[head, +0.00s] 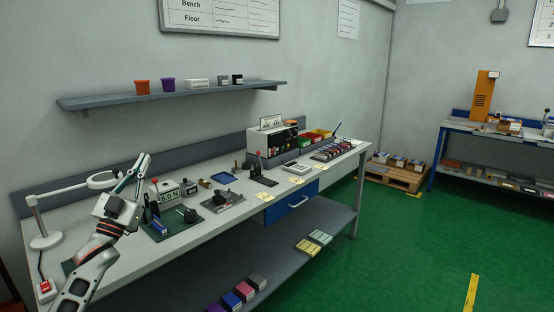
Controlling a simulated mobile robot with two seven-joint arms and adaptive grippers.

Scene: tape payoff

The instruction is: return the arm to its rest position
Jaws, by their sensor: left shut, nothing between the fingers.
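My left gripper (133,171) is in the head view at the left, raised over the left part of the workbench (213,232). Its fingers are shut with nothing between them, and they point up and to the right. My left arm comes in from the bottom left, in front of the bench's front edge. Behind the fingers is the ring of a white magnifier lamp (102,180); in the picture they overlap, and I cannot tell how far apart they are. My right gripper is not in view.
A white counter box (167,194) and small devices stand close right of my gripper. A red button box (45,288) sits at the bench's near left. A wall shelf (185,94) hangs above. Green floor (400,250) is clear at right, before a blue bench (470,130).

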